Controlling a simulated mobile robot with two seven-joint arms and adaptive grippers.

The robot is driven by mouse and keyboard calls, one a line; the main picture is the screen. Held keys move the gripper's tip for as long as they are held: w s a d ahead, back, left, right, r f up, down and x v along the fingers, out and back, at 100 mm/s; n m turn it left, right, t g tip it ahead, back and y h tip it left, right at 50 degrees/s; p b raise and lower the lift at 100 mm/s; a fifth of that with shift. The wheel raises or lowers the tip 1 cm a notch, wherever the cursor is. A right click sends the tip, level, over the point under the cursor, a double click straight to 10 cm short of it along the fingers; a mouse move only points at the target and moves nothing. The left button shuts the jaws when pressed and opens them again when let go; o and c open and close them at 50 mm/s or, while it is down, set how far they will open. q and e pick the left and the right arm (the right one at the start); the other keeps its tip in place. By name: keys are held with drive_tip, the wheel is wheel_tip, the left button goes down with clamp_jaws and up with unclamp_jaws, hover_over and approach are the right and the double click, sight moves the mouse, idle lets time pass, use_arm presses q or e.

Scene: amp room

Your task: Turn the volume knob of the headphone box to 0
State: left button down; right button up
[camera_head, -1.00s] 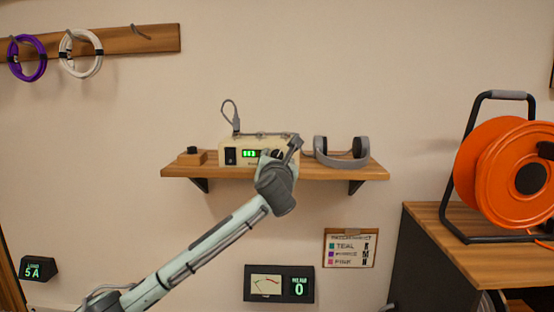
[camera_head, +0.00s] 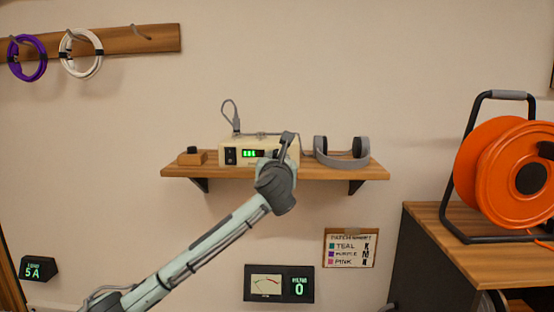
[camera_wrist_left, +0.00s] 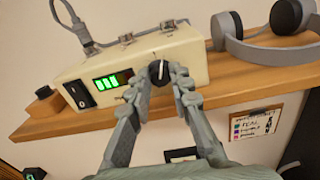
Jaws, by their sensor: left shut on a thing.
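The cream headphone box (camera_head: 236,142) stands on the wall shelf. Its front has a black switch and a green bar display (camera_wrist_left: 113,82), with several bars lit on its left part and the right part dark. The dark round volume knob (camera_wrist_left: 160,72) is at the right of the front, with a white pointer line that points nearly straight up in the left wrist view. My left gripper (camera_wrist_left: 159,78) is shut on the knob, one finger on each side; it also shows in the head view (camera_head: 277,157), where it hides most of the knob. My right gripper is not in view.
Grey headphones (camera_head: 342,158) lie right of the box on the shelf (camera_head: 225,171). A small wooden block with a black knob (camera_head: 192,157) sits at left. A cable rises from the box top. An orange cable reel (camera_head: 500,175) stands on a cabinet at right.

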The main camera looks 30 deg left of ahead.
use_arm(q)
drive_tip(key=n, duration=0.3)
drive_tip(key=shift+n, duration=0.3)
drive_tip(key=n, duration=0.3)
drive_tip(key=shift+n, duration=0.3)
drive_tip(key=n, duration=0.3)
drive_tip(key=shift+f+n, duration=0.1)
drive_tip(key=shift+n, duration=0.2)
drive_tip(key=n, duration=0.4)
drive_tip(key=shift+h, duration=0.4)
drive_tip(key=shift+a+f+n, duration=0.1)
drive_tip(key=shift+n, duration=7.8)
drive_tip(key=shift+t, duration=0.3)
